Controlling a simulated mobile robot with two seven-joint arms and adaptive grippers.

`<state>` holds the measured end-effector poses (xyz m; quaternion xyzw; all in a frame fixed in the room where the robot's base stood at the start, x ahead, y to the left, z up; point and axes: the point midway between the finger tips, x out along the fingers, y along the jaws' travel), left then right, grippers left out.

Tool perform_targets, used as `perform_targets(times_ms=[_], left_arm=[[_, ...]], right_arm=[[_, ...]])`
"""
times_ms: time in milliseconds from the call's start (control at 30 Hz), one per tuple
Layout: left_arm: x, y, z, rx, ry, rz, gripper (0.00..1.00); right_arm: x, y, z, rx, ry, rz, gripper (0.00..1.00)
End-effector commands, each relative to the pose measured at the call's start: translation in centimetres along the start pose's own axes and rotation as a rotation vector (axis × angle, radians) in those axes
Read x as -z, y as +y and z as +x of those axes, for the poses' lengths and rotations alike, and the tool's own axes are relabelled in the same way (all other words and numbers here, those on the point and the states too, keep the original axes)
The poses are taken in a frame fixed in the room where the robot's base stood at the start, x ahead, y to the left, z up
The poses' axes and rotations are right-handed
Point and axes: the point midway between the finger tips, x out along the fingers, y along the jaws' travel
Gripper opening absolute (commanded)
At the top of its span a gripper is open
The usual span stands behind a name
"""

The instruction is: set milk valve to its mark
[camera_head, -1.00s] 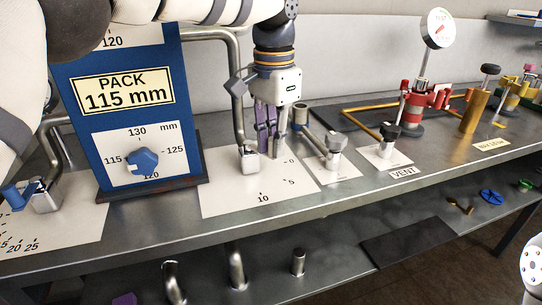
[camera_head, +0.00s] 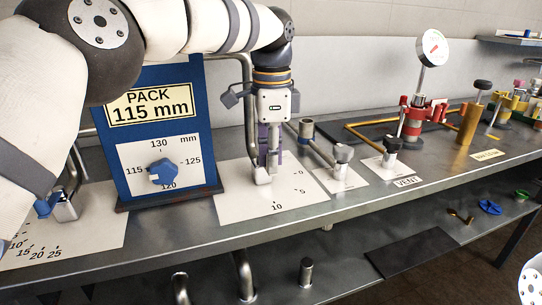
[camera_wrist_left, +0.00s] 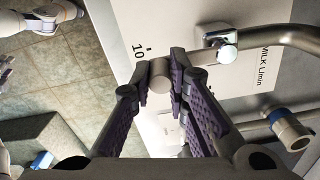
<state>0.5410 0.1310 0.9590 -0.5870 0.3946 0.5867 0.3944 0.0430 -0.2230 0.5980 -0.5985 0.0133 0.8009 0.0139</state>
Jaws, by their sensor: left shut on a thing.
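The milk valve's metal body (camera_head: 262,177) stands at the foot of a bent pipe on a white scale plate (camera_head: 240,203). The plate has marks 0, 5 and 10 and shows in the left wrist view, lettered MILK L/min (camera_wrist_left: 255,25). My left gripper (camera_head: 270,158) points down over the valve. In the left wrist view its purple-padded fingers (camera_wrist_left: 160,80) are shut on the valve's grey handle (camera_wrist_left: 159,76), and the number 10 is close by. The fingers partly hide the handle, so its exact reading cannot be told. My right gripper is out of view.
A blue board (camera_head: 130,118) reading PACK 115 mm, with a blue knob (camera_head: 162,172), stands left of the valve. Two smaller valves (camera_head: 342,158) (camera_head: 391,150) stand to its right. A red gauge stand (camera_head: 413,122) is farther right. The bench's front strip is clear.

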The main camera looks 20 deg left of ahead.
Motion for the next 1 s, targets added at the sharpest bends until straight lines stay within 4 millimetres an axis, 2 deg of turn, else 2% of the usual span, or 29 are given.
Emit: perform_targets(times_ms=[400, 433, 500, 833, 1000], left_arm=[[0.0, -0.1, 0.0, 0.002, 0.001, 0.005, 0.0], [0.0, -0.1, 0.0, 0.002, 0.001, 0.005, 0.22], [0.0, -0.1, 0.0, 0.002, 0.001, 0.005, 0.36], [0.0, -0.1, -0.3, 0.002, 0.0, 0.004, 0.36], [0.1, -0.1, -3.8, 0.007, 0.002, 0.002, 0.36]], right_arm=[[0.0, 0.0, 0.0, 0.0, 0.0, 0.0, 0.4], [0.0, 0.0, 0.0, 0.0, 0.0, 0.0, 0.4], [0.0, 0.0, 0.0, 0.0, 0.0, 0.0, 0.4], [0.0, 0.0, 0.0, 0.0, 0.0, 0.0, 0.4], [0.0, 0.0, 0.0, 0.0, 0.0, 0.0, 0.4]])
